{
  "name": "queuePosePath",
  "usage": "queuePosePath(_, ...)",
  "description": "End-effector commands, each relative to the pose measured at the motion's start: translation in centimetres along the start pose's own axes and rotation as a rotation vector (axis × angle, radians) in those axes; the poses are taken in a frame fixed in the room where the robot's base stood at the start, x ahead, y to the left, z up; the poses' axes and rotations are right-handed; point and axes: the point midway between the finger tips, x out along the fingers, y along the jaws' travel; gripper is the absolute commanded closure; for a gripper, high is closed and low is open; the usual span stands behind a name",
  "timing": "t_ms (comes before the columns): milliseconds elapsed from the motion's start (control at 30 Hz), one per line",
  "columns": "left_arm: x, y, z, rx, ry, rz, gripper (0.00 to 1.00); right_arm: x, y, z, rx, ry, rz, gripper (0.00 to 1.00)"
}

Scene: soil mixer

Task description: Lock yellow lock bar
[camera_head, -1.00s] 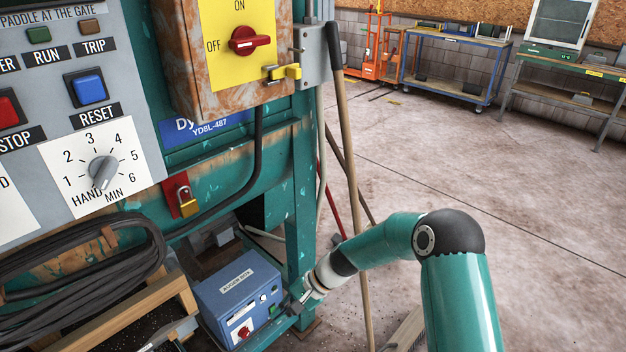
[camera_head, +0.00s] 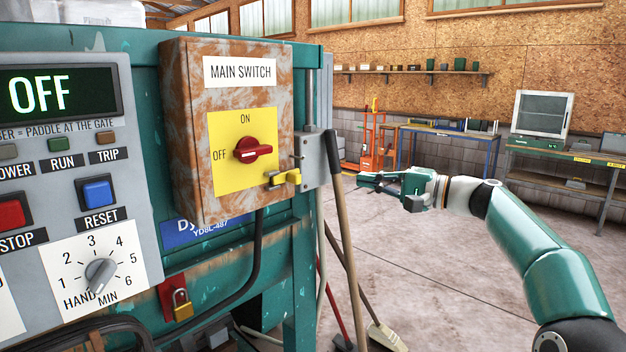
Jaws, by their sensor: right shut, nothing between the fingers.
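The yellow lock bar (camera_head: 287,177) sits at the lower right of the rusty main switch box (camera_head: 180,130), beside the yellow plate (camera_head: 228,125). The red rotary handle (camera_head: 253,150) above it lies level, with OFF marked to its left and ON above. My right gripper (camera_head: 366,183) is to the right of the box, shut and empty, pointing left and apart from the lock bar. My left gripper is not in view.
A wooden-handled tool (camera_head: 345,230) leans by the machine, between the box and my right gripper. A padlock (camera_head: 182,304) hangs below on a red plate. The control panel (camera_head: 60,240) is at left. Open floor (camera_head: 440,270) lies at right.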

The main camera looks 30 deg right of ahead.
Motion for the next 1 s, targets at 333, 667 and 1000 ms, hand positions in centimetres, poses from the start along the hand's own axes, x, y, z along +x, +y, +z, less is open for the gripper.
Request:
queuePosePath(333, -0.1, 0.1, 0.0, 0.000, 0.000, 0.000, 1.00, 0.3, 0.1, 0.0, 0.002, -0.001, 0.002, 1.00)
queuePosePath(667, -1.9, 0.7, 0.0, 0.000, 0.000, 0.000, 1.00, 4.7, -0.2, 0.1, 0.004, -0.005, 0.002, 1.00)
queuePosePath(1000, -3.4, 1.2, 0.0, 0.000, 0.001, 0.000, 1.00, 10.4, 0.1, 1.1, 0.002, -0.002, 0.000, 1.00)
